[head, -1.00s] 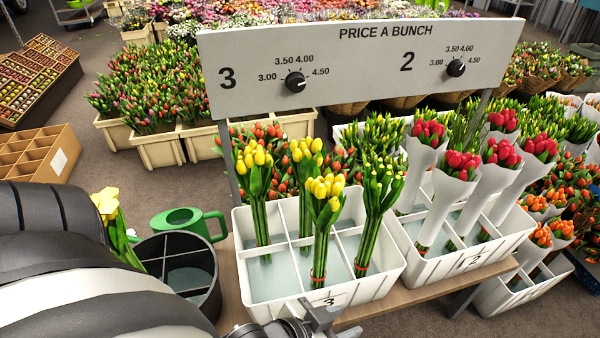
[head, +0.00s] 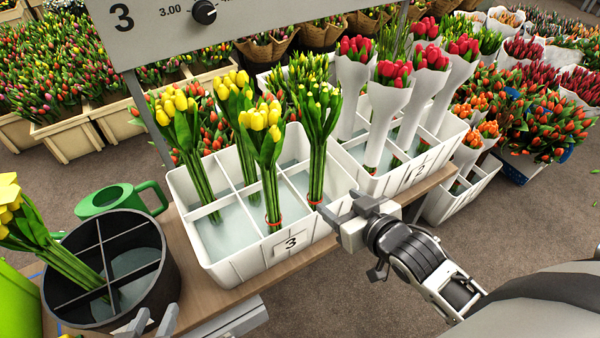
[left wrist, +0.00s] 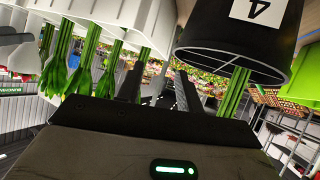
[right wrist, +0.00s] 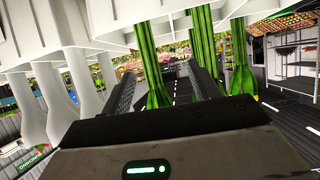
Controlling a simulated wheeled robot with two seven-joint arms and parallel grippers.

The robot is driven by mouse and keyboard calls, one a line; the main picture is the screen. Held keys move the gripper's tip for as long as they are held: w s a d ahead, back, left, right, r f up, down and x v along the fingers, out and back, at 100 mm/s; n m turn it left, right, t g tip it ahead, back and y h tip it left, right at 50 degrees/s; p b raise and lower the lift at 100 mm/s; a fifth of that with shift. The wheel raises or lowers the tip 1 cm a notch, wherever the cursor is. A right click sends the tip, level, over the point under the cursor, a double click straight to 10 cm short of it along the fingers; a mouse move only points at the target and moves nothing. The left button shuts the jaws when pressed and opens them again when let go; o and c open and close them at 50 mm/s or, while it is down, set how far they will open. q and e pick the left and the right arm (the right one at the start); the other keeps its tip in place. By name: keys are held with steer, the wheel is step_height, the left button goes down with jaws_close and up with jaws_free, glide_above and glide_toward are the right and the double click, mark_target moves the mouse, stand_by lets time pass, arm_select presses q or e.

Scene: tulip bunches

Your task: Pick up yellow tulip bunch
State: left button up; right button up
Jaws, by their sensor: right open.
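The white crate (head: 215,262) labelled 3 holds several yellow tulip bunches upright in its compartments. One stands at the left (head: 178,112), one at the back middle (head: 232,90) and one at the front (head: 261,125), with a red band low on its stems. A greener bunch (head: 320,105) with yellow buds stands at the right, also banded. My right gripper (head: 352,207) is open and empty at the crate's front right corner. Green stems (right wrist: 153,60) show ahead of its fingers in the right wrist view. My left gripper (head: 152,320) is open and empty below the dark bucket.
A dark divided bucket (head: 150,285) holding yellow flowers (head: 12,200) stands left of the crate, with a green watering can (head: 105,200) behind. A second crate (head: 375,185) with wrapped red tulips adjoins at right. A price board (head: 150,30) stands above the back.

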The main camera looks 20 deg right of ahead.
mark_target(320, 170)
steer(key=shift+t, duration=0.3)
steer(key=w+f, duration=0.1)
steer(key=w, duration=0.2)
steer(key=w+d+f+b, duration=0.1)
steer(key=w, duration=0.3)
steer(key=w+f+b, duration=0.1)
steer(key=w, duration=0.2)
steer(key=shift+w+d+f, duration=0.1)
steer(key=shift+w+d, duration=0.3)
steer(key=shift+x, duration=0.85)
steer(key=b+x, duration=0.1)
steer(key=x, duration=0.2)
steer(key=shift+w+d+f, duration=0.15)
steer(key=shift+w+d, duration=0.05)
steer(key=shift+w, duration=0.15)
steer(key=shift+w+f+b, duration=0.1)
steer(key=shift+w+b, duration=0.2)
steer(key=shift+w, duration=0.1)
steer(key=c, duration=1.3)
